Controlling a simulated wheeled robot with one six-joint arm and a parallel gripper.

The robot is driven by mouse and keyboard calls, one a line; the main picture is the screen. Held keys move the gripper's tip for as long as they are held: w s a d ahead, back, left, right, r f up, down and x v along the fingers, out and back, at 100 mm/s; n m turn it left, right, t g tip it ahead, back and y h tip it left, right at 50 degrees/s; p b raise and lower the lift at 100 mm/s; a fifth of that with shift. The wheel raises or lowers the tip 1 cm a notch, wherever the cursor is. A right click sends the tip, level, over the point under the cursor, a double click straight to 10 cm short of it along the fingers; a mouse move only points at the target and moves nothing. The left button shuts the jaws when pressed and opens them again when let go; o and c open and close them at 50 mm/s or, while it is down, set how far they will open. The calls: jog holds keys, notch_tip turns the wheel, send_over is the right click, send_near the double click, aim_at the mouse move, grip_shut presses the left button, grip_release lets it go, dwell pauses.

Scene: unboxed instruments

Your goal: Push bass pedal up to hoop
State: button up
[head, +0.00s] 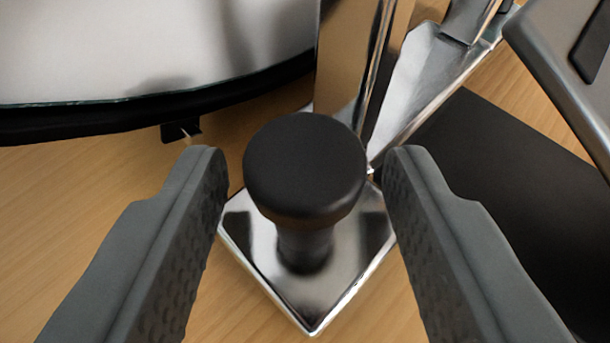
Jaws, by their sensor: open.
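The bass pedal shows a black round knob (305,168) on a short black stem, standing on a shiny metal base plate (312,305). Polished metal posts and a chrome footboard-like part (420,75) rise behind it. My gripper (300,165) is open, with one grey finger on each side of the knob. A gap shows between the knob and each finger. The bass drum, with its white head (150,45) and black hoop (150,115), is at the upper left. The hoop's edge runs behind the metal post, so I cannot tell whether pedal and hoop touch there.
The wooden floor (75,215) is clear at the left. A dark flat mat or plate (510,180) lies at the right. A grey panel-like part (570,60) juts in at the upper right. A small black tab (181,130) hangs below the hoop.

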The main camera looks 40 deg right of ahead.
grip_shut()
jog(key=shift+w+r, duration=0.15)
jog(key=shift+w, duration=0.6)
grip_release()
jog(key=shift+w, duration=0.1)
jog(key=v, duration=1.7)
jog(key=shift+a, duration=0.2)
